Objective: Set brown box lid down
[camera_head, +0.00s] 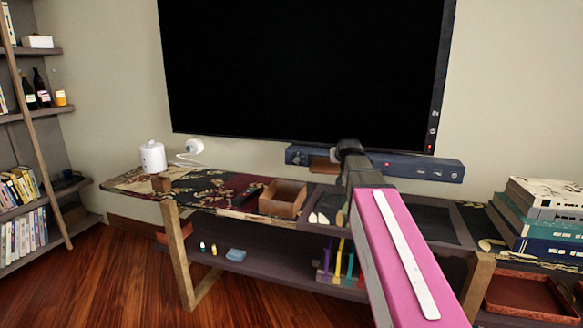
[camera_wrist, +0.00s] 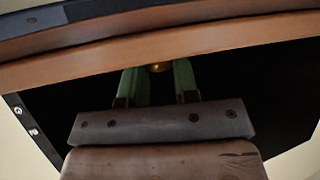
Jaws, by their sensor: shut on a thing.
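The brown box lid (camera_wrist: 80,62) spans the upper part of the wrist view as a wooden band. My gripper (camera_wrist: 157,74) has its green fingers on either side of a small brass knob at the lid, and it is shut on it. In the head view part of the lid (camera_head: 322,165) shows left of my dark wrist, in front of the sound bar and above the table. My arm hides the rest of it and the fingertips there. An open brown box (camera_head: 283,198) stands on the table, left of and below the lid.
A dark tray (camera_head: 310,233) with pale objects lies right of the box. A sound bar (camera_head: 430,167) and large screen (camera_head: 300,60) are behind. A white jar (camera_head: 153,157) stands at the table's left; stacked books (camera_head: 540,218) are at the right.

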